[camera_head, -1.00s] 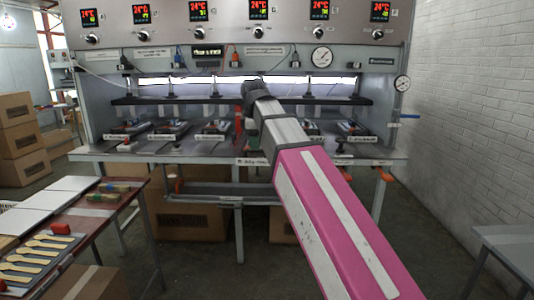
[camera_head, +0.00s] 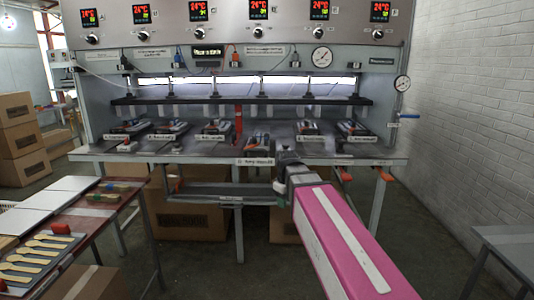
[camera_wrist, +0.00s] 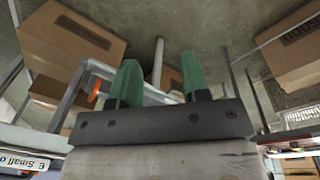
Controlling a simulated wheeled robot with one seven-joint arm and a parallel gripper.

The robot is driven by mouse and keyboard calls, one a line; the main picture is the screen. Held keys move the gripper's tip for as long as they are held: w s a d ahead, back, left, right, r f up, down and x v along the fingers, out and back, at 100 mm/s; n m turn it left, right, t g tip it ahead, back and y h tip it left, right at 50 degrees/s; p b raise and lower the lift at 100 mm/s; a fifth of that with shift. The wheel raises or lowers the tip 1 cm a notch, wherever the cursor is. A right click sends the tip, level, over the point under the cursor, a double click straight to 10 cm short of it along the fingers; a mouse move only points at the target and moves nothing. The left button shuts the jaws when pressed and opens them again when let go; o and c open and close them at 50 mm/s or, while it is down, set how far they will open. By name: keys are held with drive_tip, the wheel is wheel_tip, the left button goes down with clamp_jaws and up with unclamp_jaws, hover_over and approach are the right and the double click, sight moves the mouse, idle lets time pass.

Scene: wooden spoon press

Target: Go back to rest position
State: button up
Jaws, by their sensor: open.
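My gripper is in the wrist view (camera_wrist: 155,85), with its two green fingers apart and nothing between them. In the head view my gripper (camera_head: 280,185) is small and partly hidden by my own pink and grey arm. It sits low, at the front edge of the press bench (camera_head: 235,152), right of the middle. The press machine (camera_head: 237,60) stands behind it, with a row of moulds such as this mould (camera_head: 257,141) on its bench.
Cardboard boxes (camera_head: 190,222) lie under the bench. A white brick wall (camera_head: 475,120) and a grey table (camera_head: 510,245) are at the right.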

drive_tip(key=s+d+f+m, duration=0.3)
drive_tip(key=d+f, duration=0.1)
drive_tip(key=f, duration=0.3)
drive_tip(key=s+d+f+m, duration=0.3)
drive_tip(key=s+f, duration=0.1)
drive_tip(key=f, duration=0.3)
drive_tip(key=s+d+f+m+g, duration=0.1)
drive_tip(key=s+d+f+m, duration=0.2)
drive_tip(key=f, duration=0.4)
drive_tip(key=shift+s+d+f, duration=0.2)
drive_tip(key=shift+d+f, duration=0.15)
drive_tip(key=shift+d, duration=0.45)
